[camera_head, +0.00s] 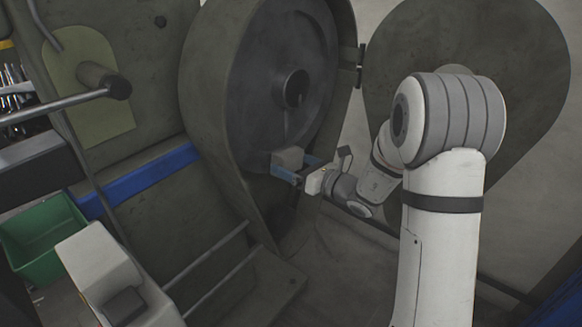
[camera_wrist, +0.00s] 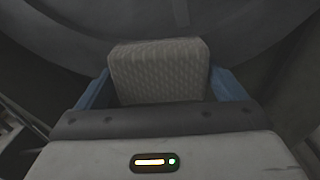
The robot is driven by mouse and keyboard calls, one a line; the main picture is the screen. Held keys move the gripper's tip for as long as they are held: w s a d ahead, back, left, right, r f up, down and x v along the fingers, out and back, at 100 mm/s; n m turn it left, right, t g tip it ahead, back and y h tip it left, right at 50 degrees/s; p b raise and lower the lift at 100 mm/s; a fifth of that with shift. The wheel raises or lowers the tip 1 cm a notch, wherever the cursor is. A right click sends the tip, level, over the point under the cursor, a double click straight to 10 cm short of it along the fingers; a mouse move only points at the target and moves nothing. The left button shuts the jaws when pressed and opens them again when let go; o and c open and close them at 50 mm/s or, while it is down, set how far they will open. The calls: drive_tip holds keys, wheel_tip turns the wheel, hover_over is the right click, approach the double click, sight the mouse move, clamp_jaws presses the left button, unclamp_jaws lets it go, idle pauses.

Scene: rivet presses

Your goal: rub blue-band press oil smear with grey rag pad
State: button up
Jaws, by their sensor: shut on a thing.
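The blue-band press (camera_head: 222,95) is a large dark green-grey machine with a blue band (camera_head: 150,178) low on its side. Its round guard stands open, showing a dark flywheel (camera_head: 265,75) with a hub. My gripper (camera_head: 290,170) is at the lower part of the flywheel, shut on the grey rag pad (camera_head: 289,158). In the wrist view the pad (camera_wrist: 158,70) is a pale grey textured block between two blue fingers, with the dark curved wheel face behind it. I cannot tell whether the pad touches the wheel. No oil smear can be made out; the pad may hide it.
The open round guard door (camera_head: 480,50) stands at right, behind my arm. A green bin (camera_head: 45,238) and a white-grey box-shaped unit (camera_head: 100,270) are at lower left. Metal rails (camera_head: 215,258) run low in front of the press. A rod with a dark knob (camera_head: 118,86) sticks out at upper left.

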sight(301, 159)
drive_tip(key=shift+w+d, duration=1)
drive_tip(key=shift+w, duration=0.25)
drive_tip(key=shift+s+a, duration=0.3)
drive_tip(key=shift+a, duration=0.1)
drive_tip(key=s+a, duration=0.4)
drive_tip(key=s, duration=0.1)
drive_tip(key=shift+s+b, duration=0.3)
drive_tip(key=shift+d, duration=0.1)
drive_tip(key=shift+v, duration=2.95)
drive_tip(key=shift+s, duration=0.1)
drive_tip(key=v, duration=0.3)
